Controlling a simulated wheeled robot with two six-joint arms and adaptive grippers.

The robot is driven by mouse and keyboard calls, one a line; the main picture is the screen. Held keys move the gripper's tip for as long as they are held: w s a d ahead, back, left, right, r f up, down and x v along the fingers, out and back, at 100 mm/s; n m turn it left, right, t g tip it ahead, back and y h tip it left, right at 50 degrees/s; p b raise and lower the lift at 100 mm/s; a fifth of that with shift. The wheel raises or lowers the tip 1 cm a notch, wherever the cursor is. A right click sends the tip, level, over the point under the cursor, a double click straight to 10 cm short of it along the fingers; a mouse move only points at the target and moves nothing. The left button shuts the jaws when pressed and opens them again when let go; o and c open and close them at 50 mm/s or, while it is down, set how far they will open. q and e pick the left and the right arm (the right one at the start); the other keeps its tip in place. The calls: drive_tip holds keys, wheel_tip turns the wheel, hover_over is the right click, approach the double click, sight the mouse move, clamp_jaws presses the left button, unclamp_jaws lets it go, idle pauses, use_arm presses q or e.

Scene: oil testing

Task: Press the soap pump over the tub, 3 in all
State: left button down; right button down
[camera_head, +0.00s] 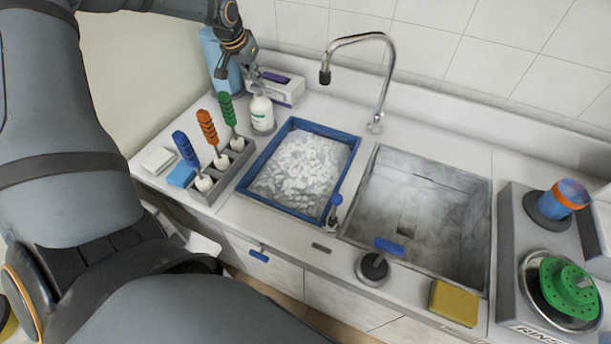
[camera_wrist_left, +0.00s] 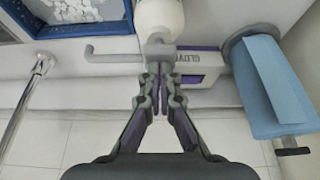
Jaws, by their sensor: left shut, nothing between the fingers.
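The white soap bottle (camera_head: 262,115) stands upright on the counter beside the far left corner of the blue tub (camera_head: 251,170). White foam or suds fill the tub. The left wrist view shows the bottle's white body (camera_wrist_left: 160,14), its grey pump head with a long spout (camera_wrist_left: 108,49) pointing towards the tub side, and the tub's corner (camera_wrist_left: 88,29). My left gripper (camera_head: 254,80) is at the pump head. Its fingers are shut and empty, with the tips (camera_wrist_left: 157,72) at the head's edge; I cannot tell whether they touch. My right gripper is out of view.
A glove box (camera_head: 284,88) and a blue roll (camera_head: 212,50) stand behind the bottle. A rack of coloured brushes (camera_head: 229,170) stands left of the tub. A faucet (camera_head: 386,85) and sink (camera_head: 365,215) lie to the right.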

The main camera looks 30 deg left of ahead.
use_arm(q)
drive_tip(key=shift+f, duration=0.1)
drive_tip(key=shift+r+p, duration=0.95)
drive_tip(key=shift+r, duration=0.5)
drive_tip(key=shift+f, duration=0.15)
drive_tip(key=shift+f+b, duration=1.2)
drive_tip(key=shift+f, duration=0.15)
drive_tip(key=shift+r, duration=0.1)
drive_tip(key=shift+r+p, duration=1)
drive_tip(key=shift+r, duration=0.35)
